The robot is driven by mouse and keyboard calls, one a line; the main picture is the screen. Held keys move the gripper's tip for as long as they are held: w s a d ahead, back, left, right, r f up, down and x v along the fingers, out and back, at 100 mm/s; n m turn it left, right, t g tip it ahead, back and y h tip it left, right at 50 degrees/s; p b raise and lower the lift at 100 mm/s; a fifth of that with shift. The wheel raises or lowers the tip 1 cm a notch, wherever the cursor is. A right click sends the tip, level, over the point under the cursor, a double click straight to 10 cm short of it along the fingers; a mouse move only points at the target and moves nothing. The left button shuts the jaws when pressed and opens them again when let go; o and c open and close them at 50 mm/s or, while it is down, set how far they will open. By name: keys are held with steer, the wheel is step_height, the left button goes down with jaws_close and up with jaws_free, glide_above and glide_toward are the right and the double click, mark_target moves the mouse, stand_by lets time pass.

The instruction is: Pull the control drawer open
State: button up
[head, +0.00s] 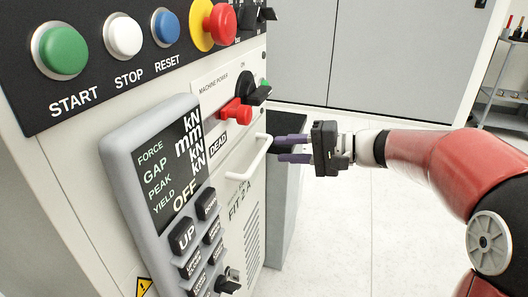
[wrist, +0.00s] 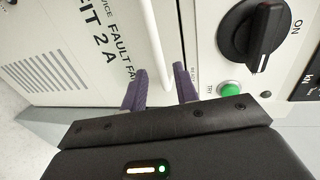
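The control drawer front is a pale panel on the machine's side, with a white bar handle (head: 250,160) in the head view. My gripper (head: 279,149) is just right of the handle's far end, its two purple fingers pointing left at the machine. In the wrist view, my gripper (wrist: 159,78) is open, with a clear gap between the fingers. The white handle (wrist: 155,50) runs between the fingers in that picture, and I see no finger pressed on it. How deep the fingers reach past the bar cannot be told. The drawer looks flush with the cabinet.
A grey control pendant (head: 165,185) with a display and buttons juts out in front of the machine. A red switch (head: 236,111) and a black rotary knob (wrist: 253,32) sit near the handle. Grey cabinets (head: 400,55) stand behind. The pale floor (head: 350,220) to the right is clear.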

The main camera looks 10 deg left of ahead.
mark_target(263, 147)
steer(key=x, duration=0.6)
steer(key=shift+c, duration=0.4)
jaws_close()
steer(key=shift+f, duration=0.1)
